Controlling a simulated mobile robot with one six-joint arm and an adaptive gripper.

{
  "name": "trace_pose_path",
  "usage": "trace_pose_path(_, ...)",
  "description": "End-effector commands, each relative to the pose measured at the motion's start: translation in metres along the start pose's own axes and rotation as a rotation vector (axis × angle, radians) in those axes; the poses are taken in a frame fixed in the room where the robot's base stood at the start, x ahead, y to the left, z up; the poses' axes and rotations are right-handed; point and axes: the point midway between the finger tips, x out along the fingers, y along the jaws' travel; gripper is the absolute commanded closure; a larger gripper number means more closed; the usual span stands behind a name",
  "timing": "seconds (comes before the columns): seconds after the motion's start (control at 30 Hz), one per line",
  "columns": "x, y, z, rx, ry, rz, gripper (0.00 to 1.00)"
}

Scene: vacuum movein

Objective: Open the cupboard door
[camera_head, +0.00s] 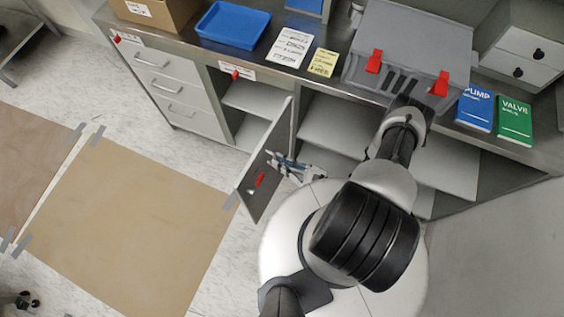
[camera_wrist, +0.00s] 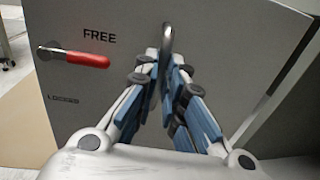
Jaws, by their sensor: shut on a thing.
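The grey cupboard door (camera_head: 264,165) stands swung out from the cabinet, seen nearly edge-on in the head view. In the wrist view the door panel (camera_wrist: 215,50) fills much of the picture. A red latch lever (camera_wrist: 88,60) lies horizontal on it, beside the word FREE; LOCKED is printed below. My gripper (camera_wrist: 166,62) is shut on the door's dark upright handle (camera_wrist: 167,38), right of the lever. In the head view my gripper (camera_head: 275,160) reaches the door's right-hand face. The red lever also shows there (camera_head: 260,179).
Open shelves (camera_head: 330,125) lie right of the door, with drawers (camera_head: 170,85) to the left. The counter above holds a blue tray (camera_head: 232,24), a grey case (camera_head: 405,50) and PUMP and VALVE books (camera_head: 515,118). Floor with a brown mat (camera_head: 130,220) is clear left of the door.

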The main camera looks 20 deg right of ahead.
Motion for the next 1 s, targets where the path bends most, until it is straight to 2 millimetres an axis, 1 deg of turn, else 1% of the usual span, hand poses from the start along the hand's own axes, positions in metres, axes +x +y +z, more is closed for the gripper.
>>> trace_pose_path(0.03, -0.001, -0.0099, 0.0009, -0.008, -0.001, -0.021, 1.0)
trace_pose_path(0.33, -0.0013, -0.0119, 0.0014, -0.012, -0.002, -0.023, 1.0)
trace_pose_path(0.37, -0.0013, -0.012, 0.0014, -0.012, -0.002, -0.023, 0.89)
trace_pose_path(0.63, -0.0011, -0.0103, 0.0013, -0.011, -0.002, -0.021, 0.71)
trace_pose_path(1.0, -0.0009, -0.0064, 0.0006, -0.007, 0.0, -0.014, 0.7)
